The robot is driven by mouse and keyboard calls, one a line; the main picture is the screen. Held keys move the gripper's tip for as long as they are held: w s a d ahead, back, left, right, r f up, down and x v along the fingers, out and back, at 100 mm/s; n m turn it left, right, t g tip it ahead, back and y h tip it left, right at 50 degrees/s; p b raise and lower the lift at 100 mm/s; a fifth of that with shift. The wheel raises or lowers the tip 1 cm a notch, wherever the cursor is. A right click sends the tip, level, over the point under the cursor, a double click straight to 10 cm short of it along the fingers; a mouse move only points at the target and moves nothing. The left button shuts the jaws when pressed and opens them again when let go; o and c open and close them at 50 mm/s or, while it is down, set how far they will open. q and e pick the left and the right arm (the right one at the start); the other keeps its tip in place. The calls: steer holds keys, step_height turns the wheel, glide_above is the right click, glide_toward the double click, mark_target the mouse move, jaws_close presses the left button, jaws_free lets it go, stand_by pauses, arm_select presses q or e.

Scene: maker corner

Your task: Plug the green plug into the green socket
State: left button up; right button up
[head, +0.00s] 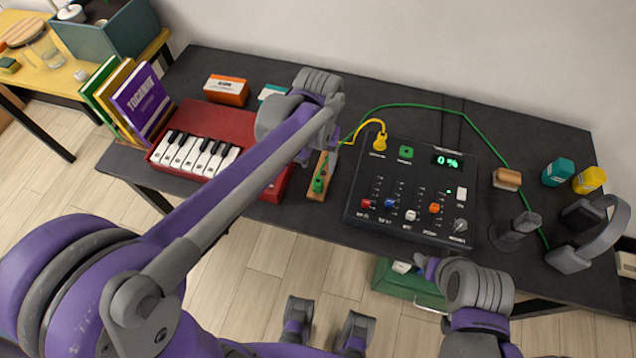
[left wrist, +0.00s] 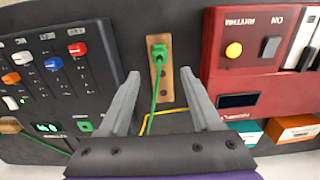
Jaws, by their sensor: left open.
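The green plug (head: 318,184) lies on a small wooden block (head: 327,165) between the red keyboard and the black mixer. Its green cable runs behind the mixer to the right. In the left wrist view the plug (left wrist: 159,52) is just beyond and between the fingers of my left gripper (left wrist: 159,75), which is open and empty. In the head view the left fingers are mostly hidden by my arm. The green socket (head: 405,152) is empty on the mixer's upper panel, beside the yellow plug; it also shows in the left wrist view (left wrist: 85,127).
The black mixer (head: 415,190) has sliders and knobs. A yellow plug (head: 380,143) sits left of the green socket. A red keyboard (head: 200,150), books (head: 140,100), a microphone (head: 515,230) and headphones (head: 590,240) stand around on the dark table (head: 480,120).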

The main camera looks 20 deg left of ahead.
mark_target(318, 180)
arm_select(q)
steer(key=shift+f, duration=2.05)
steer(key=shift+s+f+b, duration=0.15)
steer(key=shift+f+b, duration=0.35)
steer(key=shift+f, duration=2.15)
steer(key=shift+c, duration=0.2)
jaws_close()
